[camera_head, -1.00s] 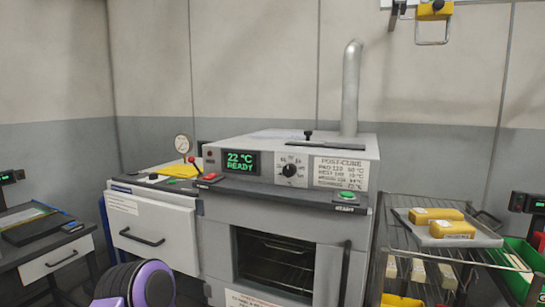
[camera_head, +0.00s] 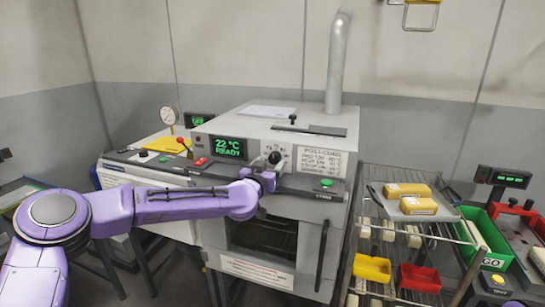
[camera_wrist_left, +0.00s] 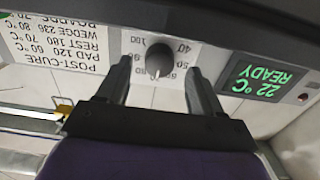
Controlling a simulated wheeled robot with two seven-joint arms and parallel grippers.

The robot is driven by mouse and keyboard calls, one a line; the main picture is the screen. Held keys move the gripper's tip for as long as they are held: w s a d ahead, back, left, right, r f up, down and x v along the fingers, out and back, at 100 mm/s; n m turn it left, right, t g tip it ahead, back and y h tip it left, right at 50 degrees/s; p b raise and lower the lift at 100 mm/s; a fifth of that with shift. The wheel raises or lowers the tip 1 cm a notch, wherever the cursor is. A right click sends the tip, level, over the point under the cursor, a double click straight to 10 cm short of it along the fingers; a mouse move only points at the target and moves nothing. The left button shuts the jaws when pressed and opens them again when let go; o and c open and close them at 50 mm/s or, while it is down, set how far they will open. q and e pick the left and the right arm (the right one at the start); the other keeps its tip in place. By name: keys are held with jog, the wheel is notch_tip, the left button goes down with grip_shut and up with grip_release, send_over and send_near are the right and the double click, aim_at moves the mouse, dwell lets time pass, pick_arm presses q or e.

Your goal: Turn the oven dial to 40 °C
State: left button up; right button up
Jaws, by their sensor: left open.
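The oven dial (camera_head: 274,157) is a dark round knob on the front panel of the oven (camera_head: 306,133). In the left wrist view, upside down, the dial (camera_wrist_left: 159,58) sits on a white scale plate with printed numbers, 40 among them. Its pointer setting is too small to read surely. The display (camera_head: 228,147) reads 22 °C READY in green. My left gripper (camera_head: 268,168) is at the panel just in front of the dial. In the wrist view its open fingers (camera_wrist_left: 158,78) lie either side of the dial with gaps visible. My right gripper is out of view.
A red button (camera_head: 201,161) and a green button (camera_head: 326,182) sit on the ledge below the panel. A wire rack (camera_head: 430,240) with yellow packs and bins stands right. A gauge (camera_head: 168,116) and a red-knobbed lever (camera_head: 182,142) stand left.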

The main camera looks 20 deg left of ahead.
aim_at(275, 158)
pick_arm(q)
jog(key=shift+w, duration=1.25)
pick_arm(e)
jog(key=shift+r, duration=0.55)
pick_arm(q)
jog(key=shift+c, duration=0.3)
jog(key=c, duration=1)
jog(key=shift+d, duration=0.1)
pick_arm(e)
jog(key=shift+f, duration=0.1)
